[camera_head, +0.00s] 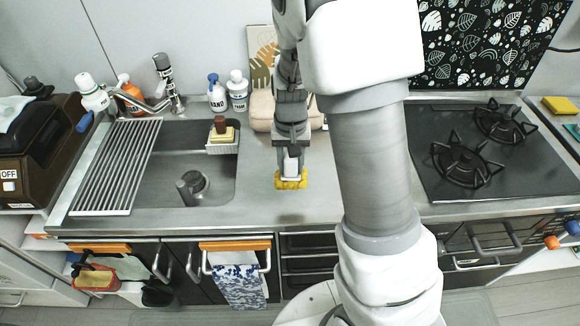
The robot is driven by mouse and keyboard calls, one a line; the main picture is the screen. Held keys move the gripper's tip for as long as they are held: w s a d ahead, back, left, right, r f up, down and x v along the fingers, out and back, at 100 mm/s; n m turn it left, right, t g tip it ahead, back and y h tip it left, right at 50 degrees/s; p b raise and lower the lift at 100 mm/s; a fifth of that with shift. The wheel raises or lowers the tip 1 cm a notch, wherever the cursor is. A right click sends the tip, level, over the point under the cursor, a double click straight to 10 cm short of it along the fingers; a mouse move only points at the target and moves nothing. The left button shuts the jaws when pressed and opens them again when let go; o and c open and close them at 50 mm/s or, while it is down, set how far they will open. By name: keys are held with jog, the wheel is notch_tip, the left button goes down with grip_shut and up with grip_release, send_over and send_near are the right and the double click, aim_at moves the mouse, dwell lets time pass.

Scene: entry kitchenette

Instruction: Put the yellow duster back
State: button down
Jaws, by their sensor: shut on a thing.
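The yellow duster (291,182) is a small bright yellow bundle at the middle of the steel counter, between the sink and the stove. My gripper (291,173) points down and is shut on the duster from above. The duster is at or just above the counter top; I cannot tell whether it touches. The fingertips are partly hidden by the duster and the wrist.
The sink (165,180) with a drying rack (118,165) and a sponge caddy (222,146) lies left. A gas stove (430,180) lies right, partly behind my arm. A beige rounded object (262,112) stands behind my gripper. The counter front (265,212) is clear.

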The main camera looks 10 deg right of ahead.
jog(key=shift+w+d+f, duration=0.2)
jog(key=shift+w+f, duration=0.7)
jog(key=shift+f, duration=0.3)
jog(key=shift+w+d+f, duration=0.2)
jog(key=shift+w+f, duration=0.7)
jog(key=shift+f, duration=0.3)
jog(key=shift+w+d+f, duration=0.2)
jog(key=shift+w+f, duration=0.7)
jog(key=shift+f, duration=0.3)
jog(key=shift+c, duration=2.2)
grip_release()
notch_tip(320, 180, up, 18)
jog(key=f, duration=0.1)
jog(key=s+r+n+t, duration=0.1)
jog(key=s+r+t, duration=0.2)
jog(key=s+r, duration=0.8)
jog(key=s+r+n+t, duration=0.1)
jog(key=s+r+t, duration=0.1)
jog(key=s, duration=1)
jog(key=shift+s+n+t, duration=0.2)
jog(key=shift+n+t, duration=0.1)
jog(key=shift+n, duration=0.1)
